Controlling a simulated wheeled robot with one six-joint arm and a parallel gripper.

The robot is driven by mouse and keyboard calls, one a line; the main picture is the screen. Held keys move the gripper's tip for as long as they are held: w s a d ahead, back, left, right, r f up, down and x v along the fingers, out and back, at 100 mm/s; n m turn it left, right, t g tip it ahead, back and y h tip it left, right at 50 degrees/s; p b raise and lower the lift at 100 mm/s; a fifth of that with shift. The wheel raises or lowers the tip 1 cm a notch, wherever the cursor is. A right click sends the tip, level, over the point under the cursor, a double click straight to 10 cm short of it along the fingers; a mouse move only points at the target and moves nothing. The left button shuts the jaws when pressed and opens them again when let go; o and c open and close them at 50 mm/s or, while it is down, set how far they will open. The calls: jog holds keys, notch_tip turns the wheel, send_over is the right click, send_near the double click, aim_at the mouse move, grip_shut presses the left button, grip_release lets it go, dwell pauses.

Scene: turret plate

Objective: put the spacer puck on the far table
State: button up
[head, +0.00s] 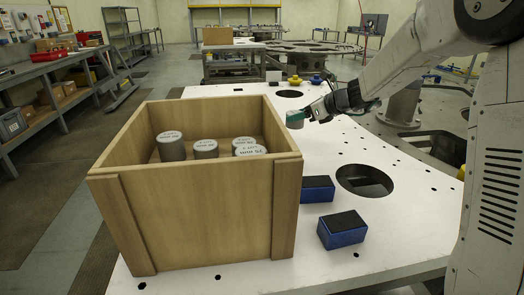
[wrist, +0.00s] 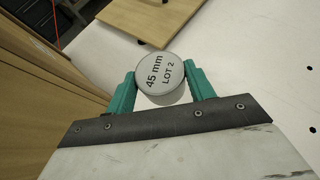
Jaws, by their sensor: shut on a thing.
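A short grey spacer puck (head: 295,121) is held at the end of my arm in the head view. In the wrist view the puck (wrist: 163,77) shows its pale top, marked "45 mm LOT 2". My gripper (wrist: 164,88) has its green fingers closed on opposite sides of it. In the head view my gripper (head: 303,115) is above the white plate, just beyond the crate's right side. A grey table (head: 227,71) stands farther back, past the plate's far edge, with a brown box-like thing on it.
An open wooden crate (head: 196,222) on the white plate (head: 340,255) holds several grey labelled cylinders. Two blue blocks with dark tops, a near one (head: 342,230) and another behind it (head: 317,189), lie right of the crate beside a round hole (head: 364,181). A wooden panel (wrist: 160,20) shows in the wrist view.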

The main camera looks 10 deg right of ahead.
jog(key=f, duration=0.5)
jog(key=shift+w+a+f, duration=0.2)
jog(key=shift+a+f, duration=0.1)
jog(key=shift+f, duration=2.1)
jog(key=shift+f, duration=0.15)
jog(key=o, duration=1.2)
